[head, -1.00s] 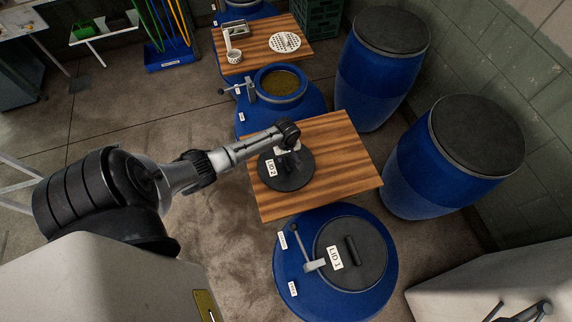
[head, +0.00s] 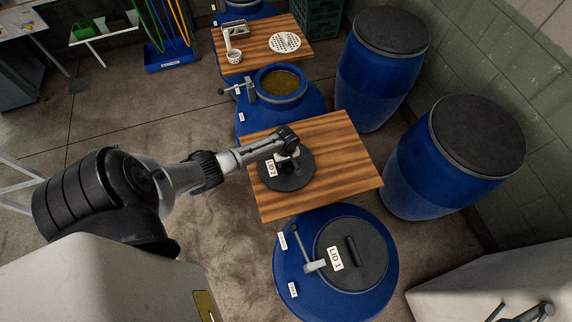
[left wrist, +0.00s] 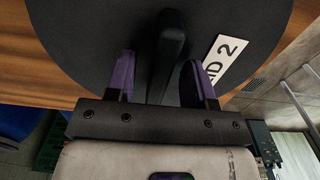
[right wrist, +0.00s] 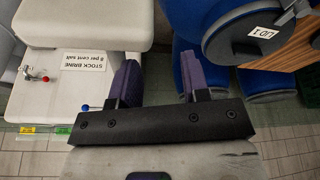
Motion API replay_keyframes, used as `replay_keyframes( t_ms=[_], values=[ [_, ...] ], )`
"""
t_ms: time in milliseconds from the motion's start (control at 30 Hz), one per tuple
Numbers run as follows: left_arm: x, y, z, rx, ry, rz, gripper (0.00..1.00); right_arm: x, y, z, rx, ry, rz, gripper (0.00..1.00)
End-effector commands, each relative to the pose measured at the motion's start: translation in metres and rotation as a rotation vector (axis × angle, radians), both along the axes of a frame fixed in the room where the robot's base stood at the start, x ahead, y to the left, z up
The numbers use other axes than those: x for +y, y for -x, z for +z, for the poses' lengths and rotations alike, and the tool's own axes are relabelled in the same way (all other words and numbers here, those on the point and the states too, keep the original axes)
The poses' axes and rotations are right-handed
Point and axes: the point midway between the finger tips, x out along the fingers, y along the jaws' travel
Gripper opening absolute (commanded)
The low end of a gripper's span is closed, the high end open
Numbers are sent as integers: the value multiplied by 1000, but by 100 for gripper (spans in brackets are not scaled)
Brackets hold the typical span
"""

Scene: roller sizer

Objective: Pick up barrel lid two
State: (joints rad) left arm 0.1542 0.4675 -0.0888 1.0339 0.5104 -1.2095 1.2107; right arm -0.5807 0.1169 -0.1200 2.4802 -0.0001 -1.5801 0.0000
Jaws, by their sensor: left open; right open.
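Barrel lid two (head: 300,178) is a flat black disc with a white label, lying on the wooden board. My left gripper (head: 288,160) is directly over it, pointing down. In the left wrist view, the lid (left wrist: 75,35) fills the upper part, and its raised bar handle (left wrist: 170,45) runs between the two spread purple fingers of my left gripper (left wrist: 160,78). The fingers show a gap on both sides of the handle. My right gripper (right wrist: 158,80) is open and empty, away from the lid.
Lid one (head: 350,255) covers the blue barrel in front of the board (head: 345,170). An open blue barrel (head: 282,82) stands behind the board. Two tall blue barrels (head: 375,85) (head: 425,175) stand to the right. A box labelled stock brine (right wrist: 100,90) is in the right wrist view.

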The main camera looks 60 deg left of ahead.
Motion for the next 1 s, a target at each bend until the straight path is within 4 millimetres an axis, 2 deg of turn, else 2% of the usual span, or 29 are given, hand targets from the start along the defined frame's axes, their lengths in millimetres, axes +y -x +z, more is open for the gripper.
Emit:
replay_keyframes(
  t_ms=[633,1000],
  values=[
    [0,0,-4,0,0,0,49,-2,0,1,0,7,4,43],
    [0,0,-4,0,0,0,14,1,0,1,0,-1,-1,43]
  ],
)
